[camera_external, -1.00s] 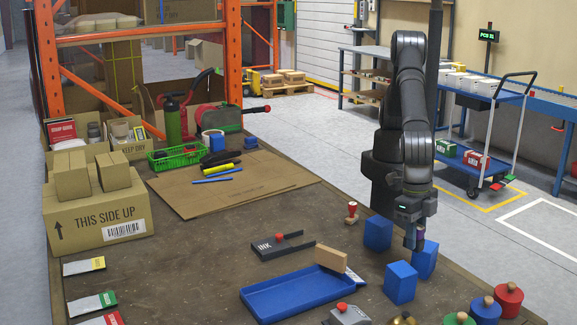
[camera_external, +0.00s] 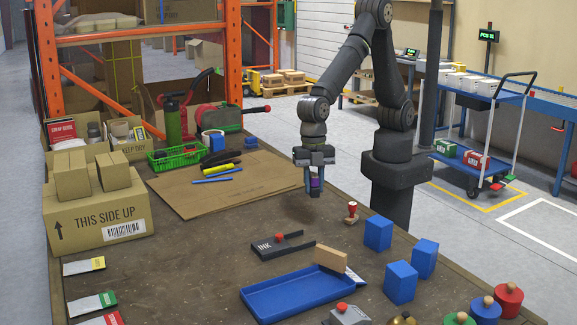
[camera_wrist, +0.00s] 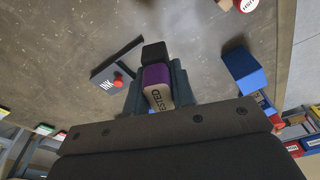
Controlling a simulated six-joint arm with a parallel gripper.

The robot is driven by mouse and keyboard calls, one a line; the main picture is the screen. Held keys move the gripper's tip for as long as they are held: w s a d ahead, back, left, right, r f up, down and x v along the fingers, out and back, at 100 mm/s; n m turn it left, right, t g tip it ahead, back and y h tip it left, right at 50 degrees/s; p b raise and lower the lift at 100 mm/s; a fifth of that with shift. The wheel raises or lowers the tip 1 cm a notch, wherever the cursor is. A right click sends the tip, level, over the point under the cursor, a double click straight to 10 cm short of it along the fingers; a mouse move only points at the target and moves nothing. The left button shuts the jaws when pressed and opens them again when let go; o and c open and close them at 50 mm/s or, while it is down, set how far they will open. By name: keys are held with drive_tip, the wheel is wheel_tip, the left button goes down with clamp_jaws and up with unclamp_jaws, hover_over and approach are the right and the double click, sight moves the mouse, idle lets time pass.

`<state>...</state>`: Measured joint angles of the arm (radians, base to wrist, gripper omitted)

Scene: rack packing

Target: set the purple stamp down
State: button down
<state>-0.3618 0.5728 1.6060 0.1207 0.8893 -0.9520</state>
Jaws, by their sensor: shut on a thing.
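The purple stamp (camera_external: 315,184) is held in my gripper (camera_external: 314,188), which hangs above the brown table in the external view, behind the INK pad. In the wrist view the stamp (camera_wrist: 156,80) shows a purple band and a pale part lettered "TESTED" between the fingers of my gripper (camera_wrist: 156,88). My gripper is shut on the stamp. A shadow lies on the table below it, so the stamp is clear of the surface. The fingers hide part of the stamp.
The INK pad (camera_external: 283,246) and a blue tray (camera_external: 296,296) with a cardboard block (camera_external: 331,258) lie in front. A red-topped stamp (camera_external: 351,212) and several blue blocks (camera_external: 378,233) stand to the right. Flat cardboard (camera_external: 230,186) lies to the left. Bare table surrounds the area below my gripper.

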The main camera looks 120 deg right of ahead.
drive_tip(key=d, duration=0.3)
hover_over(331, 243)
drive_tip(key=shift+m, duration=0.3)
drive_tip(key=f, duration=0.7)
drive_tip(key=shift+s+d+f, duration=0.1)
drive_tip(key=shift+d+f, duration=0.05)
drive_tip(key=shift+d, duration=0.15)
drive_tip(key=shift+f, duration=1.95)
drive_tip(key=shift+f, duration=0.1)
drive_tip(key=c, duration=1.2)
unclamp_jaws()
wheel_tip(331, 243, up, 12)
drive_tip(key=d, duration=0.1)
drive_tip(key=shift+s+d, duration=0.2)
drive_tip(key=shift+s, duration=0.1)
